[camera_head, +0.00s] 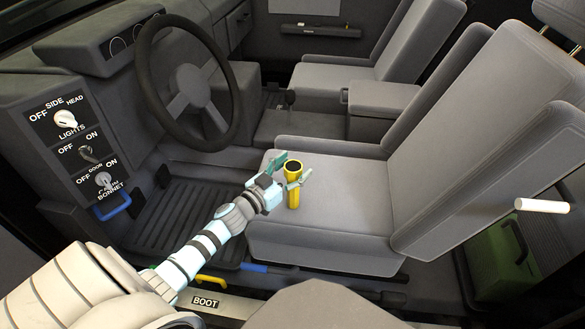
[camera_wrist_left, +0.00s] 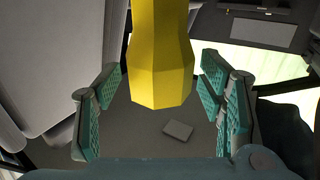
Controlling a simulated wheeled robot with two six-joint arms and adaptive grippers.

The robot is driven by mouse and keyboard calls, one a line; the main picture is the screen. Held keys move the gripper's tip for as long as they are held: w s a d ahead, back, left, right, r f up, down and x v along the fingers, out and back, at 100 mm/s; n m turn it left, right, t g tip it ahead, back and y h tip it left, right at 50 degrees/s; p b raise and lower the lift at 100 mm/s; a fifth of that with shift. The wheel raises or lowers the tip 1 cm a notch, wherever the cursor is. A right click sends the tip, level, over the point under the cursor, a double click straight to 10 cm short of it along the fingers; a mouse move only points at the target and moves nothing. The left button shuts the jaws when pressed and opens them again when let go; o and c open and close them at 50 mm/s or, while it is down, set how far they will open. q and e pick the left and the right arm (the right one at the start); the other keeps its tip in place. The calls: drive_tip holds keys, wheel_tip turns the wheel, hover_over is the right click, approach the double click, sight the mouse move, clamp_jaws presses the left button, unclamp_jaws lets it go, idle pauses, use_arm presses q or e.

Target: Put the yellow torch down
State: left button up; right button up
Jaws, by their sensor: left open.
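The yellow torch (camera_head: 293,188) stands upright on the grey driver's seat (camera_head: 335,205), near its front left part. My left gripper (camera_head: 292,172) is at the torch, with its fingers on either side of it. In the left wrist view the torch (camera_wrist_left: 160,60) comes down from the top between the two green-padded fingers (camera_wrist_left: 160,110), which are spread wide. A gap shows between the torch and the left finger; the right finger is closer to it. My right gripper is not in view.
The steering wheel (camera_head: 187,85) is left of the seat, behind my arm. A switch panel (camera_head: 85,145) is at the far left. A yellow lever (camera_head: 215,281) and a blue lever (camera_head: 253,267) are low by the sill. The seat cushion right of the torch is clear.

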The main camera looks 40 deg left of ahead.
use_arm(q)
drive_tip(key=shift+r, duration=0.25)
drive_tip(key=shift+s+a+f, duration=0.1)
drive_tip(key=shift+s+f, duration=0.1)
drive_tip(key=shift+s, duration=0.3)
drive_tip(key=s, duration=0.2)
drive_tip(key=shift+s+a+b, duration=0.1)
drive_tip(key=shift+s+b, duration=0.3)
drive_tip(key=s, duration=0.2)
drive_tip(key=shift+s+a+r+p, duration=0.1)
drive_tip(key=shift+s+r+p, duration=0.05)
drive_tip(key=shift+s+p, duration=0.15)
drive_tip(key=p, duration=0.4)
approach(287, 173)
drive_tip(key=shift+w+r, duration=0.1)
drive_tip(key=shift+w, duration=0.15)
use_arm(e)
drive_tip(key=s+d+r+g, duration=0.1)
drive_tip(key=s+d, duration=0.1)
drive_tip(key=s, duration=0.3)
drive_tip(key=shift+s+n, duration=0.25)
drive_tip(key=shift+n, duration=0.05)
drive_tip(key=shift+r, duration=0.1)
